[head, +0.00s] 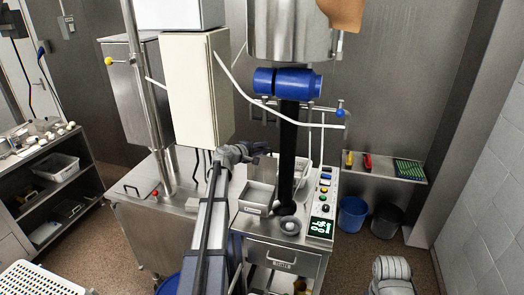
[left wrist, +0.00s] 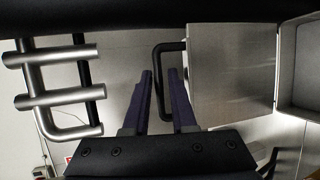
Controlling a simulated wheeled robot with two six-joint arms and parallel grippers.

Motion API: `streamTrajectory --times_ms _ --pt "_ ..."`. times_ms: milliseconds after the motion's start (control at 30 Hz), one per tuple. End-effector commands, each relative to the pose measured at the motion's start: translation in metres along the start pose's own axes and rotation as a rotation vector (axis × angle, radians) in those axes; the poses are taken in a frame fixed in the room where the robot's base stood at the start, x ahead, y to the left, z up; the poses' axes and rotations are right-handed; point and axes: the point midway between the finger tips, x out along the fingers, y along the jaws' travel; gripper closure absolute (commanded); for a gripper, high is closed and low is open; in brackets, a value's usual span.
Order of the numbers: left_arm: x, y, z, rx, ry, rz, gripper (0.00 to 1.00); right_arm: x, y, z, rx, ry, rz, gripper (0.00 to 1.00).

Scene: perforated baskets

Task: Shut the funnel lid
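The funnel (head: 256,208) is a small square metal box on the steel machine top in the head view. Its flat metal lid (left wrist: 232,75) shows in the left wrist view, beside the funnel's open box (left wrist: 303,65). In the head view the lid (head: 266,169) stands raised at the funnel's back. A black U-shaped handle (left wrist: 158,62) sticks out from the lid. My left gripper (left wrist: 160,72) is open, with the handle's bar showing between its two fingers; I cannot tell whether they touch it. In the head view the left gripper (head: 262,149) is behind the funnel.
A black column (head: 288,150) and a control panel (head: 323,205) stand right of the funnel. A white cabinet (head: 197,90) rises at the back left. Metal tube bars (left wrist: 60,90) lie left of my fingers in the wrist view. Blue and black buckets stand on the floor at right.

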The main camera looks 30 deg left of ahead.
Motion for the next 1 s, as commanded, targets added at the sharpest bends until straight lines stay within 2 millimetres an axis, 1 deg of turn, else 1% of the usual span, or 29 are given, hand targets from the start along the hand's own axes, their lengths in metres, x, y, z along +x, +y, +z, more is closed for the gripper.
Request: streamTrajectory --times_ms 200,400,433,1000 --pt "0.0003 0.0002 0.0003 0.000 0.000 0.000 0.75 -0.0002 0.0000 0.0000 0.000 0.000 0.000 0.55" --pt "0.0002 0.0002 0.0002 0.001 0.000 0.000 0.98 -0.0002 0.0000 0.0000 0.000 0.000 0.000 0.55" --pt "0.0002 0.0002 0.0003 0.001 0.000 0.000 1.00 -0.0002 0.0000 0.0000 0.000 0.000 0.000 0.55" --pt "0.0002 0.0000 0.0004 0.001 0.000 -0.001 1.00 -0.0001 0.0000 0.0000 0.000 0.000 0.000 0.55"
